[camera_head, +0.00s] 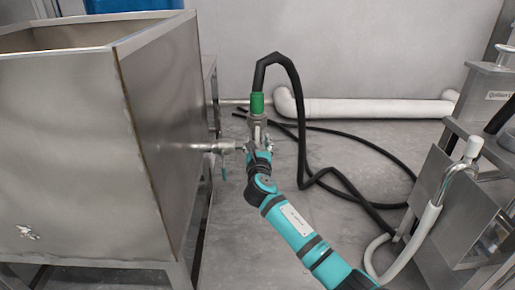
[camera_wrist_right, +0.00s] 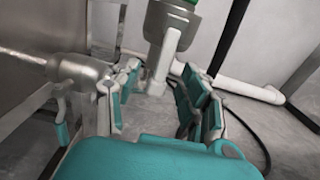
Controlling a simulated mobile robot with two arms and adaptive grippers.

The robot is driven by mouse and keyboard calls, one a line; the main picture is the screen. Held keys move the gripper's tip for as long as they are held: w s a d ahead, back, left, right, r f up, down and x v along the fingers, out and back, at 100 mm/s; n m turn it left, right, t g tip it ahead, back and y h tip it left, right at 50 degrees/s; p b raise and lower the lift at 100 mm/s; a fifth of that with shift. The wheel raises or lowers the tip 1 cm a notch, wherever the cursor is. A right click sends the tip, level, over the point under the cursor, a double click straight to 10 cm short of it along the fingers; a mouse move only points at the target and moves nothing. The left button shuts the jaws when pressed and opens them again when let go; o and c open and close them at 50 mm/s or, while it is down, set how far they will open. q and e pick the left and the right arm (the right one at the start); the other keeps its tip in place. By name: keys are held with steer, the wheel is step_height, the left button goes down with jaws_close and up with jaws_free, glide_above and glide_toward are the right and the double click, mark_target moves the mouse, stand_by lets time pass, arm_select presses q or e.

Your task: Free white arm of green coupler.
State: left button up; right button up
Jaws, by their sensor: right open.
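The green coupler (camera_head: 257,104) stands upright on a metal fitting beside the steel tank, with a black hose on its top. In the right wrist view only a sliver of its green (camera_wrist_right: 178,11) shows at the top edge. A pale white arm (camera_wrist_right: 161,62) hangs down below it, its lower end between the fingers of my right gripper (camera_wrist_right: 162,98). The fingers are open, one on each side of the arm. I cannot tell whether either touches it. In the head view my right gripper (camera_head: 258,153) is just below the coupler. My left gripper is not in view.
The steel tank (camera_head: 160,140) fills the left, with a metal pipe (camera_head: 212,147) reaching toward the gripper. The black hose (camera_head: 300,130) loops to the floor. A white pipe (camera_head: 370,108) runs along the wall. A steel machine (camera_head: 450,195) stands at the right.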

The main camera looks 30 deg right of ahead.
steer(key=shift+w+d, duration=0.35)
steer(key=shift+w, duration=0.3)
jaws_close()
